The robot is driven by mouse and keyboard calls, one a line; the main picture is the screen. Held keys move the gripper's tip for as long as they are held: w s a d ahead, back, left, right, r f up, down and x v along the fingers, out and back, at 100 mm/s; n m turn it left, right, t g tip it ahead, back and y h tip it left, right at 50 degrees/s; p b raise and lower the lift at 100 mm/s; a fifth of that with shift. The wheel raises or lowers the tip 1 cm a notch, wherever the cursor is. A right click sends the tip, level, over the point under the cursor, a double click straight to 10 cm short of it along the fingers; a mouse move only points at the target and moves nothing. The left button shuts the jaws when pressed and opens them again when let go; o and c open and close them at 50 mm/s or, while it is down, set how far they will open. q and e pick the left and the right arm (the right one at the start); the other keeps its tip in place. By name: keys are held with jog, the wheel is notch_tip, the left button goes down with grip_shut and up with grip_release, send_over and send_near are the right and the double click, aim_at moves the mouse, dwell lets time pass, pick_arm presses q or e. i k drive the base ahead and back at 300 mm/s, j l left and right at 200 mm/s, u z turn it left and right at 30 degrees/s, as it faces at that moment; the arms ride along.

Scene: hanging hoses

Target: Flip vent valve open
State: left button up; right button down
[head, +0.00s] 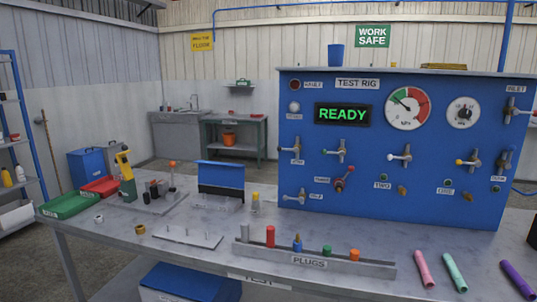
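The blue test rig panel (420,205) stands on the bench at the right, with a lit READY display (342,114). Several small metal valves with coloured handle tips sit on its face. One with a red handle (343,181) is low on the left part, one with a white tip (400,156) is mid-panel, and one with a yellow tip (470,161) is further right. A larger valve (515,111) sits by the INLET label. The small labels are too blurred to tell which valve is the vent valve. Neither gripper is in view.
A PLUGS rack (310,262) with several coloured plugs stands before the panel. Pink (425,269), green (455,272) and purple (518,279) tubes lie at front right. Green (68,204) and red (101,187) trays sit at the left. Bench between rack and panel is mostly bare.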

aim_at(280, 149)
jog(key=i+u, duration=0.45)
jog(key=i, duration=1)
